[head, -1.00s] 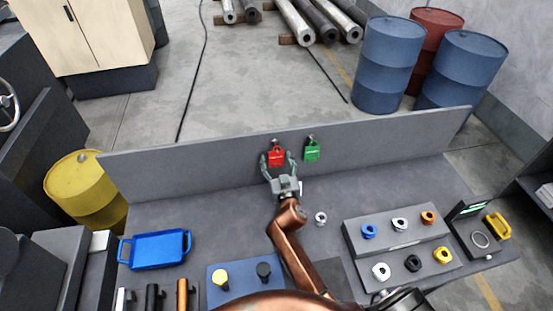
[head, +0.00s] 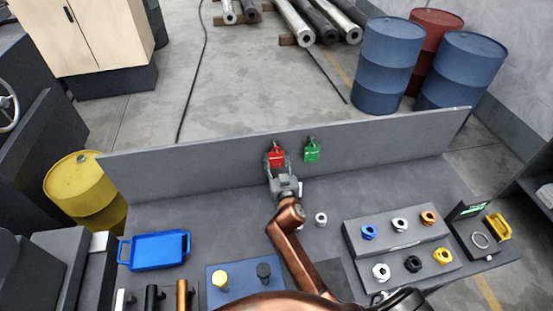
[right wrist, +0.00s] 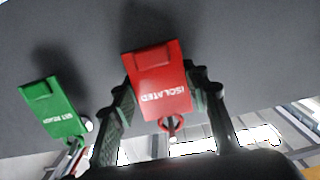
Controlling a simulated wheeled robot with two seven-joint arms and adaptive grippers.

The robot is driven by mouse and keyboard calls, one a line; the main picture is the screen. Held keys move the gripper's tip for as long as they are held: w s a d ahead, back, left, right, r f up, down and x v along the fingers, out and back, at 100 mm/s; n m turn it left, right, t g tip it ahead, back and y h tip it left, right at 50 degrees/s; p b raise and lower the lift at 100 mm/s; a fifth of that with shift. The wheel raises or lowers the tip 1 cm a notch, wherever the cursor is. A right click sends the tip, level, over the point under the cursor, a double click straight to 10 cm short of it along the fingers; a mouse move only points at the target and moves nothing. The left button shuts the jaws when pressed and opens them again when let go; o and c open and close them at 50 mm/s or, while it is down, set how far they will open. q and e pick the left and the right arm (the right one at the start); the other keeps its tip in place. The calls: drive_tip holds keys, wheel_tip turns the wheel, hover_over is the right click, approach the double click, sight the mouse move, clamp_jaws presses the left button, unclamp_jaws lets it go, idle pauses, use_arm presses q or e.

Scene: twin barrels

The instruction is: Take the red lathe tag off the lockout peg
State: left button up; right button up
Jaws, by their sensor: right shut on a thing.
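The red tag (head: 276,155) hangs at the upright grey back panel, and its lettering reads "ISOLATED" in the right wrist view (right wrist: 160,88). My right gripper (head: 277,165) is shut on the red tag, with one finger on each side of it. The peg behind the tag is mostly hidden. A green tag (head: 312,152) hangs just to the right in the head view; in the right wrist view it is on the left (right wrist: 54,110). My left gripper is not in view.
The grey back panel (head: 200,168) runs along the bench's far edge. A blue tray (head: 155,250) lies at the left, a stepped block (head: 395,262) with several coloured rings at the right. A small metal ring (head: 321,219) lies near my right arm.

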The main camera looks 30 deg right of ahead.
drive_tip(key=shift+r, duration=0.2)
drive_tip(key=shift+c, duration=0.4)
drive_tip(key=shift+s, duration=0.1)
